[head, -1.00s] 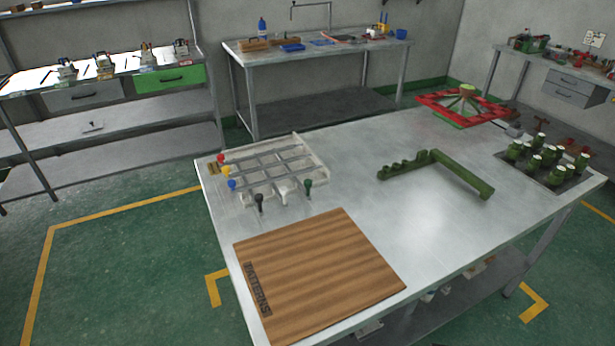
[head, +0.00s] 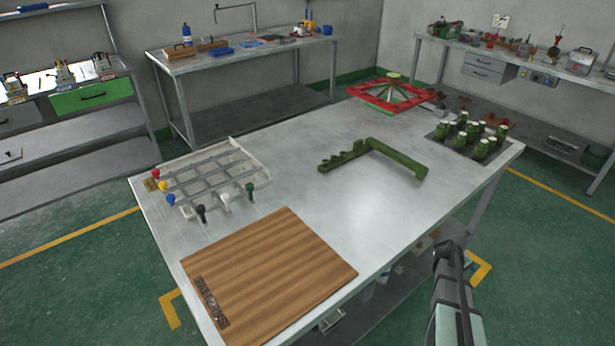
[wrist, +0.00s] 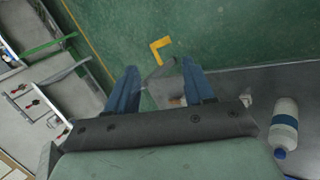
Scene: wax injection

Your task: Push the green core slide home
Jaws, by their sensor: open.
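The green core slide shows as a dark green knob (head: 250,187) at the front right of the pale grid-like mould frame (head: 262,178) on the metal table. A white knob (head: 225,198) and a black knob (head: 201,211) stand left of it. How far the green slide sticks out is too small to tell. In the wrist view my gripper (wrist: 160,78) has two blue fingers spread apart with nothing held between them. It points towards the floor and a low shelf, away from the mould. In the head view, part of my arm shows at the lower right, off the table's edge.
Red, yellow and blue knobs (head: 164,186) line the frame's left side. A striped wooden board (head: 268,272) lies in front. A green angled bar (head: 385,155), green bottles (head: 470,137) and a red frame (head: 390,92) stand farther right.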

